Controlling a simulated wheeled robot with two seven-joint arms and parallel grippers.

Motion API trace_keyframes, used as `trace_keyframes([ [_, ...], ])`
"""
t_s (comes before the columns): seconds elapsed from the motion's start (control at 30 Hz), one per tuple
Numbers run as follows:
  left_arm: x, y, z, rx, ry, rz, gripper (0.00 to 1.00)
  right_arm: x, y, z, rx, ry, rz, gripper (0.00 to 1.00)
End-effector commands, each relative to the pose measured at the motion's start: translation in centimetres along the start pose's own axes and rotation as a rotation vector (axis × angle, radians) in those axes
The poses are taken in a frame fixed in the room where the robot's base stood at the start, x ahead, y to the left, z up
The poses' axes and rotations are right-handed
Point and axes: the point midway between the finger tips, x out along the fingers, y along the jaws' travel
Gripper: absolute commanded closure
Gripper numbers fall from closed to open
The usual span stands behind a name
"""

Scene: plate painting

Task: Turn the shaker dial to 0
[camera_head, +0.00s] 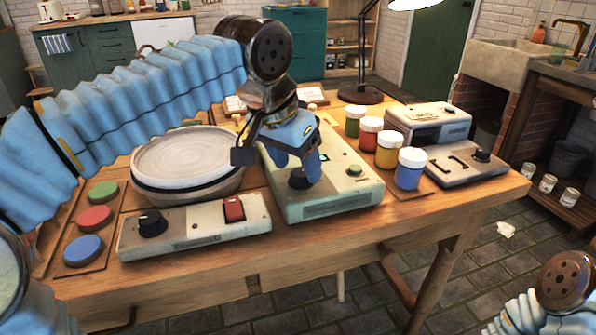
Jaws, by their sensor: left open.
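A pale green box (335,208) stands at the middle of the wooden table, with a black dial (299,180) on its top and a green button at its right. I take it as the shaker, though no label on it is readable. My left gripper (296,168) points down over this dial, its blue fingers open on either side of it or just above. Contact cannot be told. The dial's marks and pointer are too small or hidden. My right gripper is outside the picture; only part of my right arm shows at the lower right.
An off-white control box (195,238) with a black knob and red switch sits at the front. A round plate (187,153) on a turntable is left of my gripper. Several paint jars (410,168) stand right of the green box. A grey device (463,166) is farther right.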

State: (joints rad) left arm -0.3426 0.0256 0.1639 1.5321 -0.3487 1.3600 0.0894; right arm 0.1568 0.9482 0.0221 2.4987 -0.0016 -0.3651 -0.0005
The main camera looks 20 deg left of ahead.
Motion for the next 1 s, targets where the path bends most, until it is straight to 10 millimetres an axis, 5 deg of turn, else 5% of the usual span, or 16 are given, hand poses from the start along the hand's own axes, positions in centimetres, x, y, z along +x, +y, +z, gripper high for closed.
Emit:
trace_keyframes([
  [0.47, 1.63, 0.01, -0.02, 0.0, 0.0, 0.0, 0.38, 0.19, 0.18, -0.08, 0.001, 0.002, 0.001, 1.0],
  [0.8, 1.6, 0.01, -0.02, 0.0, 0.001, 0.0, 0.9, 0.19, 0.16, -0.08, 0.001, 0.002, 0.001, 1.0],
  [1.0, 1.57, 0.03, -0.03, -0.009, 0.0, -0.003, 0.93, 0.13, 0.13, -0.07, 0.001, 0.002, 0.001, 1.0],
])
